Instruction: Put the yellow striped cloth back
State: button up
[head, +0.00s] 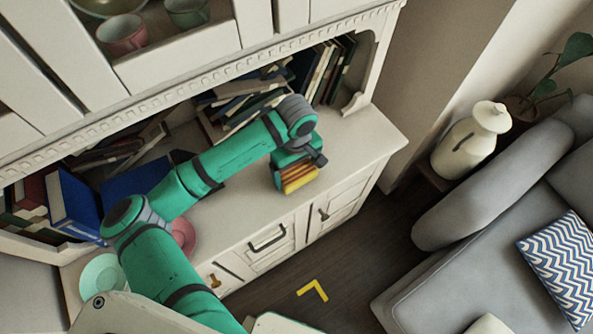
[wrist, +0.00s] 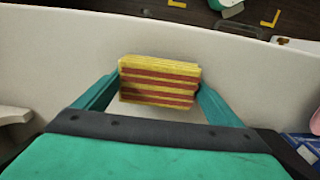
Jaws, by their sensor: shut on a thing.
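The yellow striped cloth (wrist: 158,82) is a folded block with red-brown stripes. In the wrist view it sits between the two fingers of my gripper (wrist: 150,92), which touch it on both sides. In the head view the cloth (head: 299,178) shows at the end of my gripper (head: 297,172), over the front part of the white cabinet top (head: 350,150). I cannot tell whether the cloth touches the cabinet top or is held just above it.
Several books (head: 320,75) stand and lean at the back of the cabinet top. A green plate (head: 103,276) and a pink dish (head: 182,236) lie at the left. A grey sofa (head: 450,265) and a white vase (head: 464,143) are at the right. The cabinet top's right end is clear.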

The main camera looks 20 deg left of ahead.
aim_at(297, 172)
jog(key=shift+f, duration=0.15)
jog(key=o, duration=0.8)
notch_tip(297, 172, up, 12)
jog(key=shift+r, duration=0.15)
dwell(0.5)
